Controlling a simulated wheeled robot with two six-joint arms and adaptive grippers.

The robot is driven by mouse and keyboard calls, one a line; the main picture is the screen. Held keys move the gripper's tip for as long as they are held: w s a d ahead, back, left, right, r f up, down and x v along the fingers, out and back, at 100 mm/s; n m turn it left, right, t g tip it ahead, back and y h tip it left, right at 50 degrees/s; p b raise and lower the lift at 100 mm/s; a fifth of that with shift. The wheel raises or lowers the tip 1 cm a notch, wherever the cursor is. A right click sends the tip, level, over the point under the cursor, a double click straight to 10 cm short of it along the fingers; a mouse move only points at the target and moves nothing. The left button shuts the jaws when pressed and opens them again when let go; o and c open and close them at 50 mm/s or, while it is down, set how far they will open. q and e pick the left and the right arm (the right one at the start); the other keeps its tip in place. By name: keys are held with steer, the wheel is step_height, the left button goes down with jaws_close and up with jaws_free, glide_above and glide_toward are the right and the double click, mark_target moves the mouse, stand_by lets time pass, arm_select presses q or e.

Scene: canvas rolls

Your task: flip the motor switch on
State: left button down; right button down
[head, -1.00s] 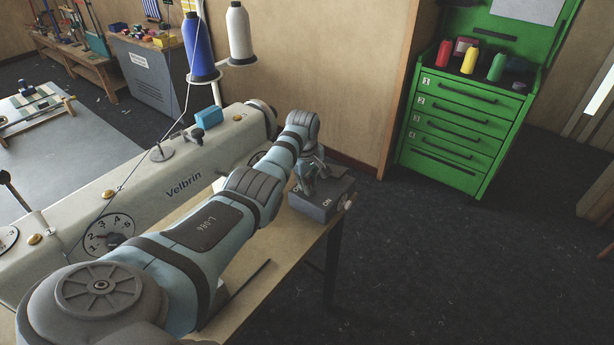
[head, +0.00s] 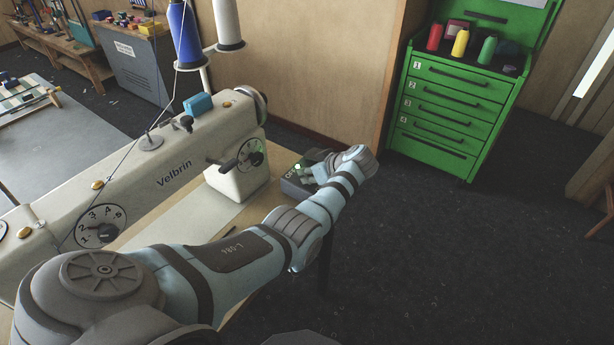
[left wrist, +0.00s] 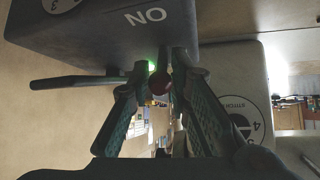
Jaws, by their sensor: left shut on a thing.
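The motor switch is a dark grey box (head: 292,187) marked ON, at the right end of the sewing table. A green light (head: 298,166) glows on it. In the left wrist view the box (left wrist: 100,30) fills the top left, with the green light (left wrist: 152,65) at its edge. My left gripper (head: 316,170) is at the box in the head view. In the left wrist view its fingers (left wrist: 160,78) close around a dark red ball knob (left wrist: 160,84). In the head view the gripper and arm hide the knob. My right gripper is not in view.
The Velbrin sewing machine (head: 170,195) stands left of the switch box, with blue (head: 185,35) and white (head: 227,22) thread cones above. A green drawer cabinet (head: 452,100) holds several small spools beyond. Dark floor lies open to the right.

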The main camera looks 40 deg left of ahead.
arm_select(q)
steer(key=shift+d+f, duration=0.2)
steer(key=shift+s, duration=0.1)
steer(key=c, duration=1.5)
jaws_free()
steer(key=shift+o, duration=0.2)
steer(key=shift+r+y, duration=0.1)
steer(key=shift+y, duration=0.2)
steer(key=v, duration=1.2)
steer(key=shift+a, duration=0.1)
